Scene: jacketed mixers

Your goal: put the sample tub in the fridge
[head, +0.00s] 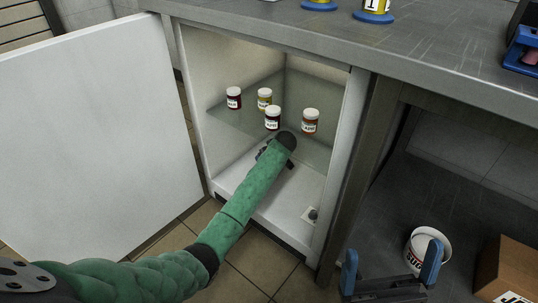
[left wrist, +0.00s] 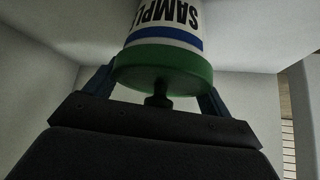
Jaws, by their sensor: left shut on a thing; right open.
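The sample tub (left wrist: 168,35) is white with a blue stripe, a green end and a "SAMPLE" label that reads upside down in the left wrist view. My left gripper (left wrist: 155,88) is shut on it, with a finger on each side of the green end. In the head view my left gripper (head: 275,158) is inside the open fridge (head: 300,205), below the glass shelf, and the arm hides the tub. I cannot tell whether the tub touches the fridge floor. My right gripper (head: 390,268) is open and empty at the bottom right, outside the fridge.
The fridge door (head: 95,130) stands wide open to the left. Several small jars, one a red jar (head: 233,98), stand on the glass shelf (head: 225,112) above my arm. A white bucket (head: 418,262) and a cardboard box (head: 510,268) are under the counter (head: 420,45).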

